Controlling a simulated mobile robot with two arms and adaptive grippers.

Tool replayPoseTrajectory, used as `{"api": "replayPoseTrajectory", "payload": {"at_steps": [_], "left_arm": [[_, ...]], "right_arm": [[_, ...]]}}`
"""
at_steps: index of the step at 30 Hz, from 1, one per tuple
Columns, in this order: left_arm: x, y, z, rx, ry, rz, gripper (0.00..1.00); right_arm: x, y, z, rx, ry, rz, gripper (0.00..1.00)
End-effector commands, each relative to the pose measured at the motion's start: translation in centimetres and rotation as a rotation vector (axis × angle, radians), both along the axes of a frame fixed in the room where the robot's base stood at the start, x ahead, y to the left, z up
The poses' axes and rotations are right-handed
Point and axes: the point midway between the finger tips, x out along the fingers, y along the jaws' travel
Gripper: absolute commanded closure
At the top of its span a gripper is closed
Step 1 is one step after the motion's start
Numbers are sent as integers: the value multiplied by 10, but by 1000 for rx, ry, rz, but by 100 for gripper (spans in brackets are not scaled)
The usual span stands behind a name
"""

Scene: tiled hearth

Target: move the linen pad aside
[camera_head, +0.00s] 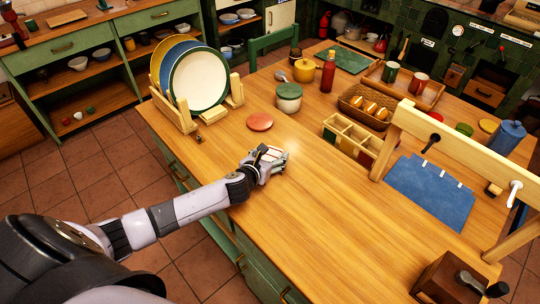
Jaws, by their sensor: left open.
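My left gripper (279,158) is low over the middle of the wooden table, near its left edge. It is open, and I see nothing clearly held in it. A flat blue cloth-like piece (432,192) with white tabs along its upper edge is at the right, by the wooden frame, well apart from the gripper. A flat round red piece (260,121) lies on the table just beyond the gripper. I cannot tell for sure which thing is the linen pad. My right gripper is out of view.
A wooden rack (186,124) with plates stands at the far left. A lidded pot (289,98), a red bottle (328,72), a divided box (352,143) and a wicker basket (352,108) stand beyond. A wooden frame (450,146) rises at right. The table's near middle is clear.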

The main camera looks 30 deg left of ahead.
Motion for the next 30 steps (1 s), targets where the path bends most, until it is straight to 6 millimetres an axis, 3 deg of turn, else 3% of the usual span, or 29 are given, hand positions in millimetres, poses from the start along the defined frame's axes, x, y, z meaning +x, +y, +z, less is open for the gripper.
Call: {"api": "replayPoseTrajectory", "payload": {"at_steps": [4, 8, 21, 30], "left_arm": [[0, 0, 6, 0, -1, 0, 31], [-13, 0, 7, 3, 1, -1, 31], [-88, -5, 38, 1, 1, -2, 31], [-110, -6, 49, 0, -1, 1, 31]], "right_arm": [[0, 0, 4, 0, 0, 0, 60], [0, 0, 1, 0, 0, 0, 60], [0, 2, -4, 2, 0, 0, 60], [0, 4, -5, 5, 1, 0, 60]]}}
